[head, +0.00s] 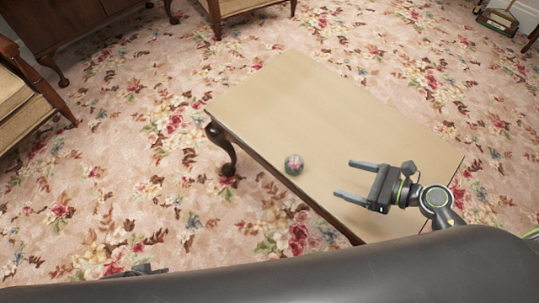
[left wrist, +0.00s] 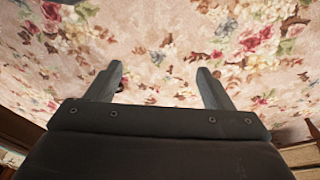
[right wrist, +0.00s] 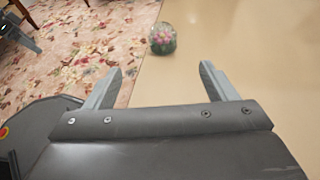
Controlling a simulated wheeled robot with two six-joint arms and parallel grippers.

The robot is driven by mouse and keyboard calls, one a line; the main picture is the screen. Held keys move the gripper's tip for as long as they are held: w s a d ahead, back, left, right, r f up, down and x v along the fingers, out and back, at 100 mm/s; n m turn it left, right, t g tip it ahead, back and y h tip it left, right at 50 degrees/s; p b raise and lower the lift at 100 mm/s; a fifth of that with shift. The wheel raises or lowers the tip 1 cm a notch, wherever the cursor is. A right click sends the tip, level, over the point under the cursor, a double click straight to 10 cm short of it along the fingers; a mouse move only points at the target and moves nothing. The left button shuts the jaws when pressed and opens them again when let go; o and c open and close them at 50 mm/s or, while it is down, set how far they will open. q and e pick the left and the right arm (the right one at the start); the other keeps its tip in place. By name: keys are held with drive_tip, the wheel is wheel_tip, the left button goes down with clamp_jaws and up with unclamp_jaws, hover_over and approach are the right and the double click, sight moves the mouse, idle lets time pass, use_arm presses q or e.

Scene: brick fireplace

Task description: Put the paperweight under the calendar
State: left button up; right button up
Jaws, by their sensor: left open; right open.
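The paperweight (head: 294,164), a small glass dome with pink and green inside, sits on the wooden table near its left long edge. It also shows in the right wrist view (right wrist: 163,39), beyond the fingertips. My right gripper (head: 345,178) is open and empty over the table, to the right of the paperweight and apart from it, its fingers pointing toward it. My left gripper (left wrist: 160,82) is open and empty above the carpet; only a dark part of it shows at the bottom of the head view. I see no calendar in any view.
The table (head: 300,90) is otherwise bare, with a curved dark leg (head: 221,146) at its left corner. Floral carpet (head: 120,170) is open around it. A wooden armchair (head: 25,95) stands at the left and a dark cabinet (head: 60,25) at the upper left.

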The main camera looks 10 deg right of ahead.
sight(303, 166)
drive_tip(key=shift+w+f, duration=0.15)
drive_tip(key=shift+f, duration=0.05)
drive_tip(key=shift+w+a+f, duration=0.15)
drive_tip(key=shift+w+a, duration=0.1)
drive_tip(key=shift+a, duration=0.05)
drive_tip(key=x, duration=1)
drive_tip(key=shift+f+b, duration=0.1)
drive_tip(key=shift+b, duration=0.25)
drive_tip(key=x, duration=0.5)
drive_tip(key=shift+w+a+f+b, duration=0.15)
drive_tip(key=shift+w+a+b, duration=0.05)
drive_tip(key=shift+b, duration=0.2)
drive_tip(key=shift+w+a+f, duration=0.1)
drive_tip(key=shift+w+a, duration=0.05)
drive_tip(key=shift+a, duration=0.1)
use_arm(q)
drive_tip(key=shift+d+r, duration=0.2)
drive_tip(key=shift+r, duration=0.55)
drive_tip(key=shift+s, duration=0.15)
use_arm(e)
drive_tip(key=shift+c, duration=0.2)
